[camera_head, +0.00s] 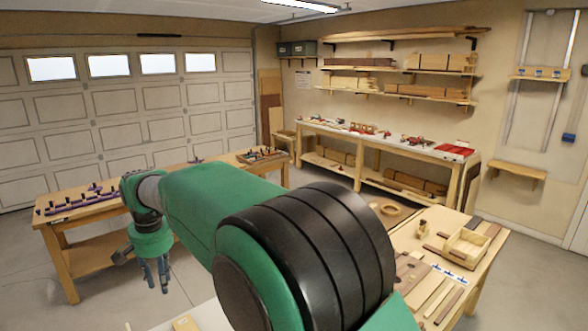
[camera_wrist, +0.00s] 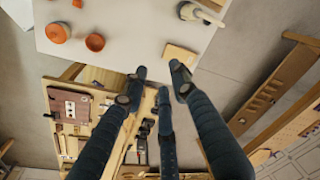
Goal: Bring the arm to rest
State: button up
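My green and black arm stretches from the lower right of the head view toward the left, with a wrist joint bent downward. My gripper (camera_head: 157,278) hangs at its end, pointing down, in front of the left bench. In the wrist view, my gripper (camera_wrist: 158,78) shows dark fingers spread apart with nothing between them. Its tips appear over the edge of a pale tabletop (camera_wrist: 125,45). My own arm hides much of the middle of the head view.
A workbench (camera_head: 85,225) with clamps stands at left, a long bench (camera_head: 345,140) at the back wall. A bench with a wooden box (camera_head: 467,243) is at right. Orange bowls (camera_wrist: 95,42) and a wooden block (camera_wrist: 180,55) lie on the pale tabletop.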

jog(key=w+d+r+m+t, duration=0.1)
jog(key=d+r, duration=0.3)
jog(key=d, duration=0.6)
jog(key=d+r, duration=0.5)
jog(key=d, duration=0.6)
jog(key=s+d+r+t+b, duration=0.1)
jog(key=s+d, duration=0.2)
jog(key=d, duration=0.6)
jog(key=s+d+r+b, duration=0.1)
jog(key=s+d+r, duration=0.1)
jog(key=d, duration=0.7)
jog(key=s+d+f+m+t, duration=0.1)
jog(key=s+d+f, duration=0.3)
jog(key=s+d, duration=0.7)
jog(key=s+d+f+m+t+h+b, duration=0.1)
jog(key=s+d+f, duration=0.3)
jog(key=s+d, duration=0.8)
jog(key=shift+d+f+m+t+b, duration=0.25)
jog(key=shift+f+m+t+b, duration=0.05)
jog(key=shift+f, duration=0.1)
